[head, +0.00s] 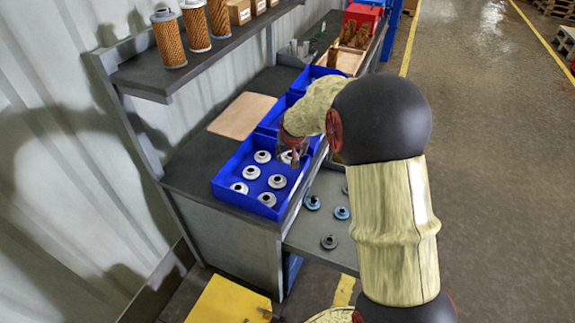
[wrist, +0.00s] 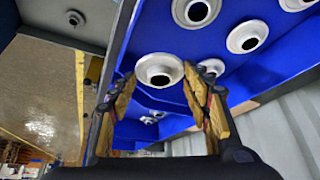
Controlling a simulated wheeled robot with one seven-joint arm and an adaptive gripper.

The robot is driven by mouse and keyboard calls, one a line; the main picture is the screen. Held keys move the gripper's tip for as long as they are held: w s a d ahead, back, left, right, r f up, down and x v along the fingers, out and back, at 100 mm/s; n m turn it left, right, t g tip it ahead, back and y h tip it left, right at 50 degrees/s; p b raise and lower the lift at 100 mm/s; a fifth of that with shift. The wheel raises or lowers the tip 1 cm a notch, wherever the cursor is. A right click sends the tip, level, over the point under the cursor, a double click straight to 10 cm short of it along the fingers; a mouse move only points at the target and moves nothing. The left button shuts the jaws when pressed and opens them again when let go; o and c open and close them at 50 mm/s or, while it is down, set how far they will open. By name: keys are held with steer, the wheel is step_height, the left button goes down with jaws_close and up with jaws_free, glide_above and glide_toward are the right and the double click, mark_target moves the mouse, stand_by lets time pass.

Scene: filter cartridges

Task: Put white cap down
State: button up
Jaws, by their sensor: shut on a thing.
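My gripper (wrist: 160,95) is shut on a white cap (wrist: 160,69), a round flanged piece with a dark hole, which sits between the fingertips in the wrist view. In the head view my gripper (head: 291,148) is over the right far part of the front blue bin (head: 222,178), partly hidden by my arm. Several other white caps lie spread in that bin, such as one near its left side (head: 251,172). In the wrist view, loose white caps (wrist: 247,36) show on the blue bin floor beside the held one. I cannot tell whether the held cap touches the bin floor.
More blue bins (head: 312,75) stand behind. A lower grey shelf (head: 300,235) at the right holds blue caps (head: 342,213) and a grey cap (head: 329,242). A tan board (head: 240,116) lies left of the bins. Orange filters (head: 168,40) stand on the upper shelf (head: 150,78).

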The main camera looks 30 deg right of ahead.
mark_target(289, 153)
steer(key=x, duration=0.2)
steer(key=b+x, duration=0.1)
steer(key=x, duration=0.1)
steer(key=shift+w+a, duration=0.1)
steer(key=shift+w, duration=0.4)
steer(key=shift+w+f+b, duration=0.1)
steer(key=shift+f+b, duration=0.85)
steer(key=shift+f, duration=0.55)
steer(key=shift+f, duration=0.15)
steer(key=o, duration=0.9)
